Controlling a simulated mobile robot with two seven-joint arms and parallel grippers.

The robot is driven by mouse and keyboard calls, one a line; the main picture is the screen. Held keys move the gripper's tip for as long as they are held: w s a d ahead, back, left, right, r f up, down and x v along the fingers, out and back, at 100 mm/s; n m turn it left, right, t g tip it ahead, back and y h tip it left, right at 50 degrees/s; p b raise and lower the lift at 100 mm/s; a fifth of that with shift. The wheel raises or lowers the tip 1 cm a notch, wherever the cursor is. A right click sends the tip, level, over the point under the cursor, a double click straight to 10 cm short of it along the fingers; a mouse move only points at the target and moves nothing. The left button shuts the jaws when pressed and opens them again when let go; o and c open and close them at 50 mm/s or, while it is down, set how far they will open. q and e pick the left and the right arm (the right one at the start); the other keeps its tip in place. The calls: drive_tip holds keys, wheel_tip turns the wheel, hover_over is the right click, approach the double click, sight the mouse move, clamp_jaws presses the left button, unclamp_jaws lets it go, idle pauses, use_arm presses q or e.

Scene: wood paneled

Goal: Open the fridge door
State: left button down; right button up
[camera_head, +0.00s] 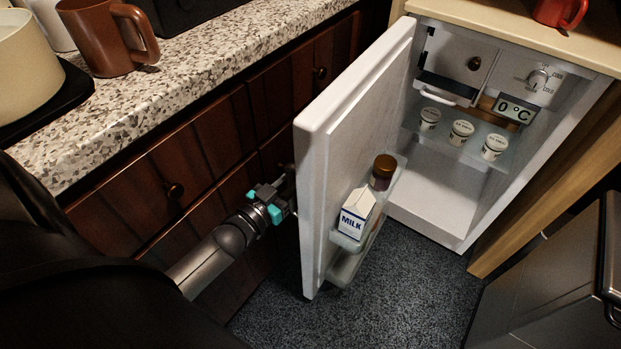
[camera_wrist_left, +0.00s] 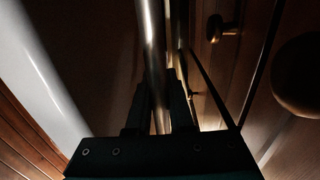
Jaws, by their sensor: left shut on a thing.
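The white fridge door (camera_head: 318,185) stands wide open in the head view, swung out toward the wooden drawers at left. The open fridge interior (camera_head: 440,175) shows at right. My left gripper (camera_head: 284,190) is at the outer side of the door, its tips partly hidden behind the door edge. In the left wrist view, my left gripper (camera_wrist_left: 160,112) is shut around a shiny metal bar, the door handle (camera_wrist_left: 155,45). The white door edge (camera_wrist_left: 45,70) shows at left there. My right gripper is in neither view.
A milk carton (camera_head: 355,213) and a brown-capped bottle (camera_head: 382,172) stand in the door rack. Several small tubs (camera_head: 461,132) sit on the fridge shelf. Wooden drawers (camera_head: 165,185) with round knobs are close behind the door. Dark floor (camera_head: 415,290) is clear in front.

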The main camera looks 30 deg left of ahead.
use_arm(q)
drive_tip(key=shift+a+f, duration=0.1)
drive_tip(key=shift+a, duration=0.4)
drive_tip(key=c, duration=0.8)
unclamp_jaws()
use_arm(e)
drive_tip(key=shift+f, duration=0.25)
use_arm(q)
drive_tip(key=s+a+p, duration=0.2)
drive_tip(key=s+p, duration=0.2)
drive_tip(key=s, duration=1.1)
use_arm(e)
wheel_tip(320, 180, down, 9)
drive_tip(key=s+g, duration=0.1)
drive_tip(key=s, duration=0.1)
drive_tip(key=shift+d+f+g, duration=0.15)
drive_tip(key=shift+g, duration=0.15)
use_arm(q)
drive_tip(key=shift+p, duration=0.3)
